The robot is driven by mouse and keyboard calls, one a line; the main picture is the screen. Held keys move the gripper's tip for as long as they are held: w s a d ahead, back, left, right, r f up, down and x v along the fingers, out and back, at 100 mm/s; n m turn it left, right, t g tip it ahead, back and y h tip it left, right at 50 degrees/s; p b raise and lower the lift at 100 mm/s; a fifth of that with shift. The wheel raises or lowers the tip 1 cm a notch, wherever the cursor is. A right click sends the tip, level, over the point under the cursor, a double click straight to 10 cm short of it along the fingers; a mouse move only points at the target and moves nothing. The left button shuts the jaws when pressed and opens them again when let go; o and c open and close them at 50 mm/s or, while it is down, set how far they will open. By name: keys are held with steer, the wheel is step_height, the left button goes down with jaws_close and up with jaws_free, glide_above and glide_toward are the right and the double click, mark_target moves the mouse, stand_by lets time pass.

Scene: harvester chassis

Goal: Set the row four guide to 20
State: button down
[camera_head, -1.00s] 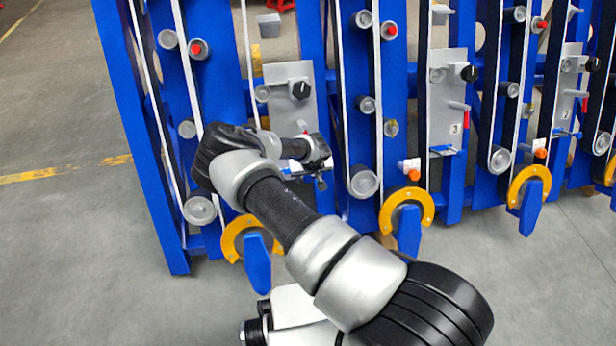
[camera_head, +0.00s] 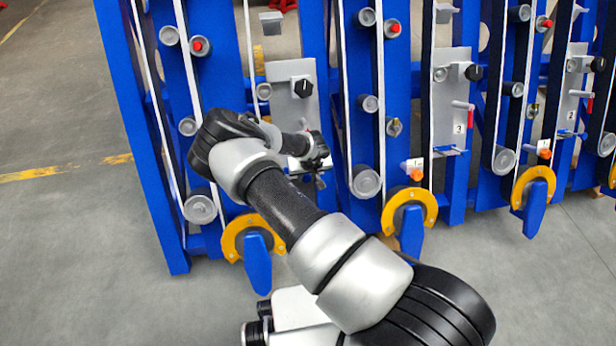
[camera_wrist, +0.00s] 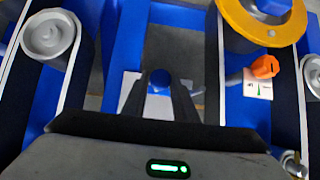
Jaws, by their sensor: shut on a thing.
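The row four guide appears to be on the leftmost grey plate (camera_head: 292,85), which has a black knob (camera_head: 303,88). No row number shows there; the plates to the right are marked 3 and 2. My gripper (camera_head: 318,165) is at the lower end of this plate in the head view, with my arm hiding much of that area. In the wrist view, my gripper (camera_wrist: 160,98) is shut on a small blue handle (camera_wrist: 158,80) between its two dark fingers. A pale plate edge lies behind the fingers. No scale or reading is legible.
Blue uprights with belts and rollers (camera_head: 365,182) stand close on both sides. A yellow ring (camera_head: 232,243) is below my gripper. An orange knob with a white tag (camera_wrist: 258,88) is at the right of the wrist view. The floor (camera_head: 75,240) at left is clear.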

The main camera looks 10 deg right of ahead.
steer(key=c, duration=1.4)
jaws_free()
steer(key=shift+c, duration=0.2)
steer(key=p+v, duration=0.3)
steer(key=v, duration=1.4)
steer(key=shift+r, duration=0.25)
steer(key=shift+a, duration=0.1)
